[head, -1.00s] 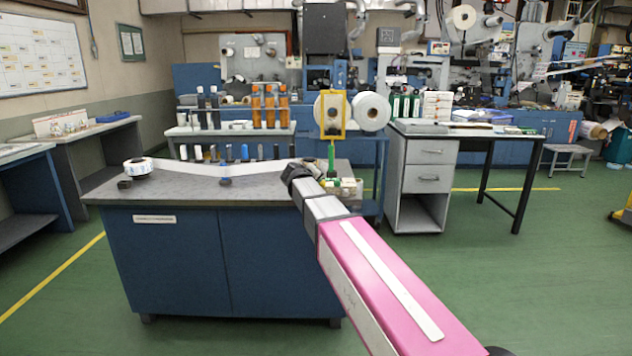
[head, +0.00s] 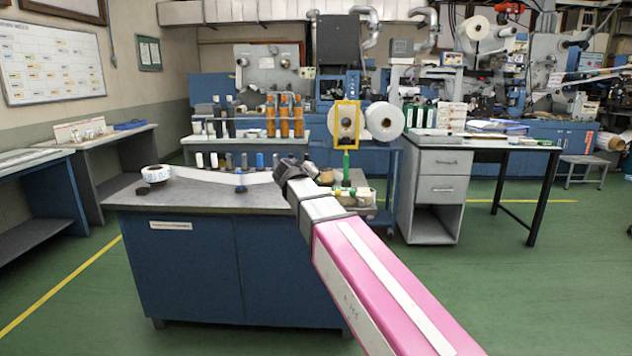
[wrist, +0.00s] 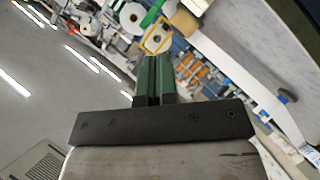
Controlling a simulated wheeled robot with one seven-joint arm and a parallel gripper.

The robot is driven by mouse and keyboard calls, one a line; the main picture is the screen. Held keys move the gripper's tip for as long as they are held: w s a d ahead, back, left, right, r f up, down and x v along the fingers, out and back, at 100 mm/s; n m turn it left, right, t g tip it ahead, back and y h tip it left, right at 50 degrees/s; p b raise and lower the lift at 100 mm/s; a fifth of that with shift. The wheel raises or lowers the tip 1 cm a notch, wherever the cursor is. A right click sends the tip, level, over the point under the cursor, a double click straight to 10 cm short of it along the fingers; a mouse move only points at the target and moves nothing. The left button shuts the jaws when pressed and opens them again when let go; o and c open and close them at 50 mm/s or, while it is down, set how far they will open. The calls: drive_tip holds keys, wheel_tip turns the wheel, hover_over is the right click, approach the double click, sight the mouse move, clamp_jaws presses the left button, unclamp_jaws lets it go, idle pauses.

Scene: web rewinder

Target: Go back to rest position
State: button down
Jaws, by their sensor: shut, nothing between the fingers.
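My gripper (wrist: 154,80) has dark green fingers side by side with their tips together, holding nothing, in the wrist view. In the head view my pink and grey arm reaches up and left over the front workbench (head: 190,200), and its gripper cannot be made out there. A white strip (head: 220,176) runs across the bench from a white roll (head: 157,173) at its left. A blue knob (head: 240,182) sits on the strip, and it also shows in the wrist view (wrist: 287,96). My fingers are apart from these things.
A yellow frame (head: 347,125) stands behind the bench near large white rolls (head: 384,121). A drawer desk (head: 437,190) is at the right. A side table (head: 110,142) stands at the left. Green floor (head: 520,290) is clear at the right.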

drive_tip(key=s+d+f+m+g+y, duration=0.1)
drive_tip(key=s+d+f+g, duration=0.15)
drive_tip(key=d+f, duration=0.4)
drive_tip(key=s+d+f+g, duration=0.2)
drive_tip(key=s+d+f, duration=0.15)
drive_tip(key=f, duration=0.55)
drive_tip(key=s+d+f+m+g+y, duration=0.1)
drive_tip(key=s+d+f+g, duration=0.2)
drive_tip(key=f, duration=0.5)
drive_tip(key=s+d+f+m+g+y, duration=0.1)
drive_tip(key=s+d+f+g+y, duration=0.1)
drive_tip(key=s+f, duration=0.5)
drive_tip(key=s+d+f+m+g+y, duration=0.1)
drive_tip(key=s+d+f, duration=0.3)
drive_tip(key=s+f, duration=0.4)
drive_tip(key=shift+s+d+m+g+y, duration=0.2)
drive_tip(key=shift+d+m+g+y, duration=0.3)
drive_tip(key=shift+y, duration=0.3)
drive_tip(key=shift+w+a, duration=0.1)
drive_tip(key=shift+a, duration=0.05)
